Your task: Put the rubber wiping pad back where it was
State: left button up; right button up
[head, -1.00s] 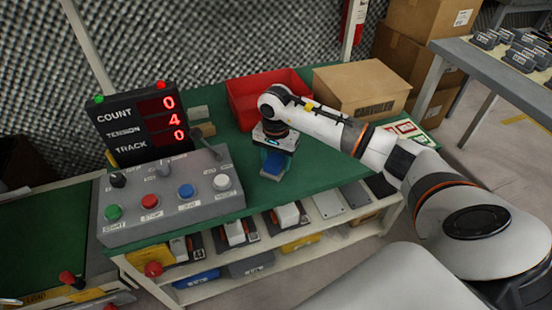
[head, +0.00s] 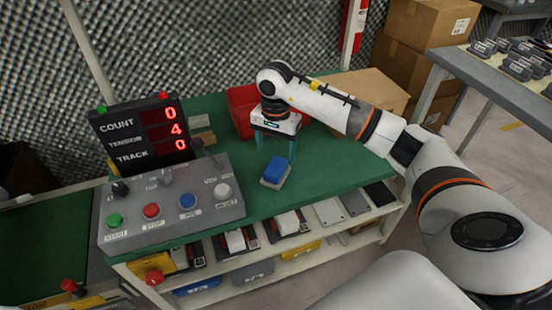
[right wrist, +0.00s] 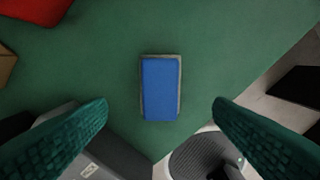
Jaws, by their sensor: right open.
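The rubber wiping pad (head: 275,171), a blue block on a grey-beige base, lies on the green table top (head: 330,160) to the right of the control box. It also shows in the right wrist view (right wrist: 160,88), lying flat in the middle. My right gripper (head: 275,155) is above and behind the pad in the head view, its two teal fingers apart. My left gripper is not in view.
The control box (head: 170,210) with buttons and levers stands left of the pad, with a count display (head: 140,132) behind it. A red bin (head: 241,110) and a cardboard box (head: 365,92) stand behind the arm. Green table is clear right of the pad.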

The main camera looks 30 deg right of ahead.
aim_at(276, 166)
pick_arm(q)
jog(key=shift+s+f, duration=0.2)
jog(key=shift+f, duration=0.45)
pick_arm(e)
notch_tip(276, 166, up, 4)
jog(key=shift+f, duration=0.1)
